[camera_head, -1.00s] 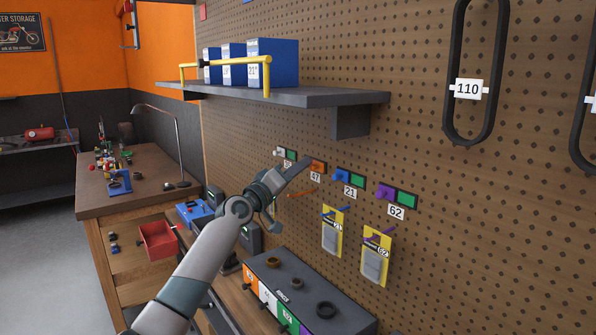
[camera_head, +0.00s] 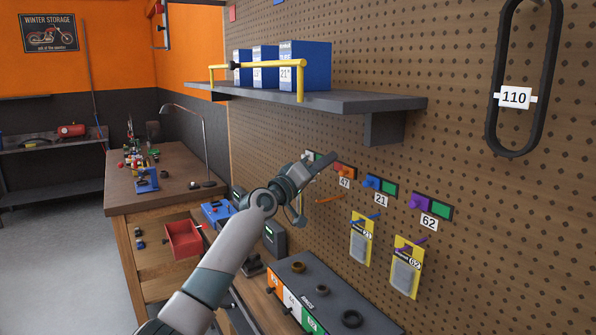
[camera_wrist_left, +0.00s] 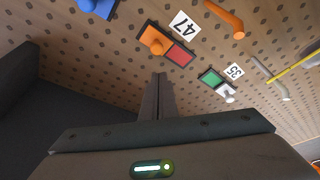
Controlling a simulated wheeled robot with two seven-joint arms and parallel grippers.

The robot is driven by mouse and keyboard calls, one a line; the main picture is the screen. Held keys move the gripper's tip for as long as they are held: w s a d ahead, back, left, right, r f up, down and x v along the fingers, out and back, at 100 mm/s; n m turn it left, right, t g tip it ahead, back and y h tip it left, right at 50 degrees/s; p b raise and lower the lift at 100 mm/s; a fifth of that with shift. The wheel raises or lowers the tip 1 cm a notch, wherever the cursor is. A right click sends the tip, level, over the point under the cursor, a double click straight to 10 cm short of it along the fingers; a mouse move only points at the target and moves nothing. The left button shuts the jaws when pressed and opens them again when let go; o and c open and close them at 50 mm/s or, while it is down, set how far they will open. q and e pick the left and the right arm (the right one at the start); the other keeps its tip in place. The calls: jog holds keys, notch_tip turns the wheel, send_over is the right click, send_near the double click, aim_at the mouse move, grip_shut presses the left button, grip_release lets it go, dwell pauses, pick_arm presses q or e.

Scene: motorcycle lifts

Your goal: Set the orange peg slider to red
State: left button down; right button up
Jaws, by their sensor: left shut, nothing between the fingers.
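The orange peg slider (camera_head: 345,170) is on the pegboard above the label 47. In the left wrist view its orange knob (camera_wrist_left: 153,40) sits at the left end of the dark plate, with a red patch (camera_wrist_left: 180,55) uncovered beside it. My left gripper (camera_head: 330,160) is shut and empty, its fingertips just left of the slider in the head view. In the left wrist view the closed fingers (camera_wrist_left: 160,78) stand below the slider, apart from the knob as far as I can see. My right gripper is not in view.
A white peg slider (camera_wrist_left: 228,93) labelled 35, a blue one (camera_head: 372,182) labelled 21 and a purple one (camera_head: 420,201) labelled 62 each show green. An orange hook (camera_wrist_left: 226,18) is near. A dark shelf (camera_head: 350,101) with blue boxes juts out above.

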pick_arm(q)
jog(key=r+b+v, duration=0.1)
jog(key=b+v, duration=0.2)
jog(key=v, duration=0.7)
jog(key=shift+a, duration=0.25)
